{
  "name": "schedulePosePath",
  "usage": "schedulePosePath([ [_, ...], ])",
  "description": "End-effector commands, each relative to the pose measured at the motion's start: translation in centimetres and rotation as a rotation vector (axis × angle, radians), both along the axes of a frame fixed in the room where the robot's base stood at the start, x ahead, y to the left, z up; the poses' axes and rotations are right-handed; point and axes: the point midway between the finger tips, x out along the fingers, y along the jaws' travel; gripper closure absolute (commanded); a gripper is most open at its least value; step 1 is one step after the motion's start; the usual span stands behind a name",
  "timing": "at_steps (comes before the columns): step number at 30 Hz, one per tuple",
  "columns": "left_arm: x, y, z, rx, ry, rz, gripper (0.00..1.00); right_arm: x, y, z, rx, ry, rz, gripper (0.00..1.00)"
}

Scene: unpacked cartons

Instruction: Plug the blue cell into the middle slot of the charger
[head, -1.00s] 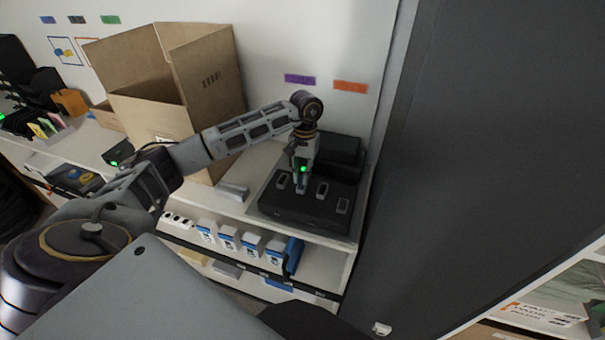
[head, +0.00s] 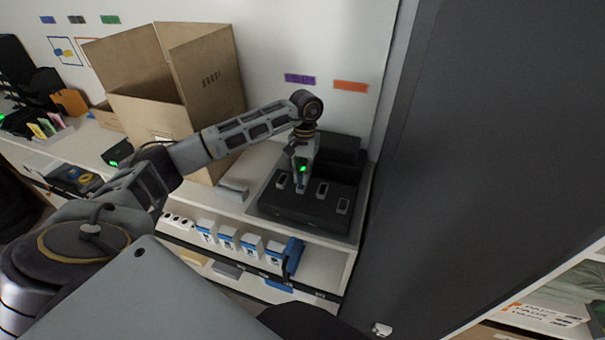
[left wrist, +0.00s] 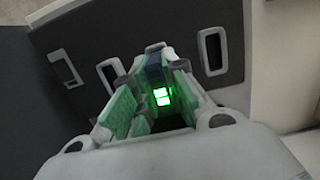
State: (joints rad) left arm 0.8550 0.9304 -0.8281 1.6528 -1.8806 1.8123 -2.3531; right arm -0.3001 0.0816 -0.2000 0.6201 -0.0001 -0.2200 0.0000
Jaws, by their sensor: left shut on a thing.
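The dark charger (head: 302,212) lies on the right end of the counter, with several pale-rimmed slots in its top. My left gripper (head: 301,186) points down over it, between the leftmost visible slot (head: 282,181) and another slot (head: 321,189). In the left wrist view, the green-padded fingers are shut on the blue cell (left wrist: 154,65), and a green light glows between them. Open slots show on both sides of the cell. The spot directly beneath the cell is hidden, so I cannot tell whether it is in a slot or just above one. My right gripper is not in view.
A large open carton (head: 205,85) stands left of the charger, behind my left arm. A dark box (head: 335,152) sits behind the charger. A tall dark panel (head: 460,150) rises close on the right. Blue-and-white packs (head: 228,238) stand on the shelf below.

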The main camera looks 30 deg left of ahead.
Motion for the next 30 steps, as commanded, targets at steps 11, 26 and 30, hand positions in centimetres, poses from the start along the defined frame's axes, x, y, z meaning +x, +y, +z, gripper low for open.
schedulePosePath([
  [11,0.01,0.01,-0.18,0.0,0.0,0.0,1.0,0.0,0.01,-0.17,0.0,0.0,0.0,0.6],
  [26,0.0,0.02,-0.74,0.0,0.0,0.0,1.0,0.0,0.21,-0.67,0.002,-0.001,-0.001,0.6],
  [30,0.0,0.02,-0.88,0.0,0.0,0.0,1.0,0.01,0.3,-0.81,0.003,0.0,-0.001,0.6],
])
